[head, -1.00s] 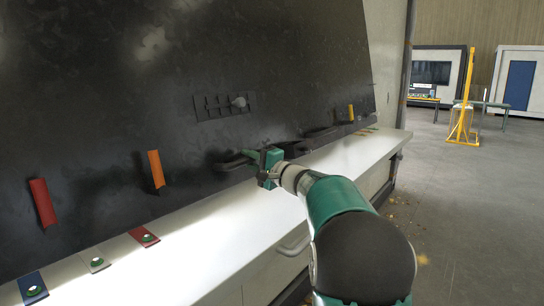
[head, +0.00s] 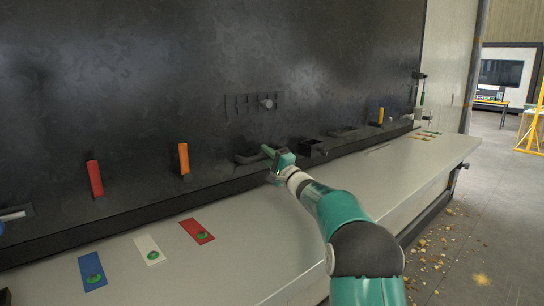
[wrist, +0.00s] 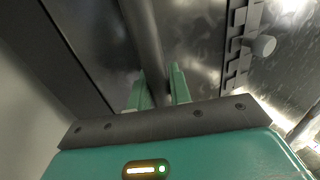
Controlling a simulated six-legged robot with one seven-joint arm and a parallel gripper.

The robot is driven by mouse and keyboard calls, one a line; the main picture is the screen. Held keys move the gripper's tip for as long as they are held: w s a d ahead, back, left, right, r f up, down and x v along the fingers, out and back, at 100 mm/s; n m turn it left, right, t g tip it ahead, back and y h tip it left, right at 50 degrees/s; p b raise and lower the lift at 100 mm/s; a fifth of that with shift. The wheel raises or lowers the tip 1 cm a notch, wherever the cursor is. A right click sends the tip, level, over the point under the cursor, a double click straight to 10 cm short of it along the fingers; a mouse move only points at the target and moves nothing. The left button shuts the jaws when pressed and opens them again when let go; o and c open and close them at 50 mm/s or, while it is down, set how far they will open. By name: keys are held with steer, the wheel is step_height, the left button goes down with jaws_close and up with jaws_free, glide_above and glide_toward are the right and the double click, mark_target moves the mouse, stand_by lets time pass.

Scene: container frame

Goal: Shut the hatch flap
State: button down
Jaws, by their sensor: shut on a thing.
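My gripper (head: 267,150) is at the foot of the dark wall panel (head: 350,60), just above the pale ledge. In the wrist view its two green fingers (wrist: 159,88) are closed about a dark round bar (wrist: 143,35), which runs away from me between them. In the head view a dark bar-like part (head: 246,158) sticks out from the panel beside my fingertips. I cannot tell whether this bar belongs to the hatch flap. A dark open box-like fitting (head: 314,149) is just right of my gripper. No flap outline is clear.
A slotted plate (head: 243,104) with a grey knob (head: 267,104) is above my gripper. Coloured tags lie on the ledge (head: 215,265). Debris litters the floor at right.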

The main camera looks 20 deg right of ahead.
steer(key=shift+w+a, duration=0.45)
steer(key=shift+a, duration=0.05)
steer(key=shift+f, duration=0.15)
steer(key=c, duration=1.4)
jaws_free()
steer(key=shift+a, duration=0.1)
steer(key=shift+o, duration=0.3)
steer(key=shift+s+f, duration=0.1)
steer(key=shift+f, duration=0.1)
steer(key=v, duration=0.7)
steer(key=shift+s+d, duration=0.25)
steer(key=shift+d, duration=0.1)
